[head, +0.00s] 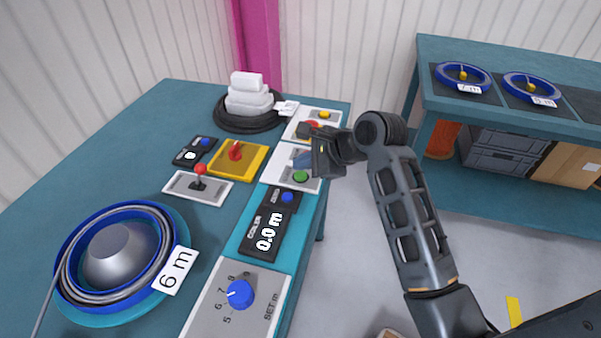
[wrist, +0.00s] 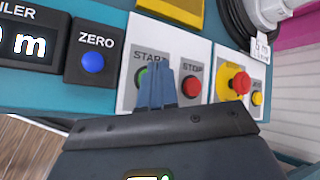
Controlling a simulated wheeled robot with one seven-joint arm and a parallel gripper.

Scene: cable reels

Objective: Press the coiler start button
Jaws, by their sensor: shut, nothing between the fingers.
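The green start button (head: 300,176) sits on a white panel (wrist: 128,88) at the table's right edge. In the wrist view the green button (wrist: 140,76) shows only partly, under the START label, with my fingertips covering its right side. The red STOP button (wrist: 192,87) is just right of the fingers. My gripper (wrist: 158,75) is shut and empty, its blue fingers together over the panel. In the head view my gripper (head: 303,160) hovers near the green button. Whether the fingertips touch the button, I cannot tell.
A counter (head: 268,230) reads 0.0 m, with a blue ZERO button (wrist: 92,62). A red emergency knob (wrist: 240,82) and yellow button (wrist: 257,98) sit right of the panel. The coiler reel (head: 115,255) tagged 6 m and a blue dial (head: 240,293) are nearer.

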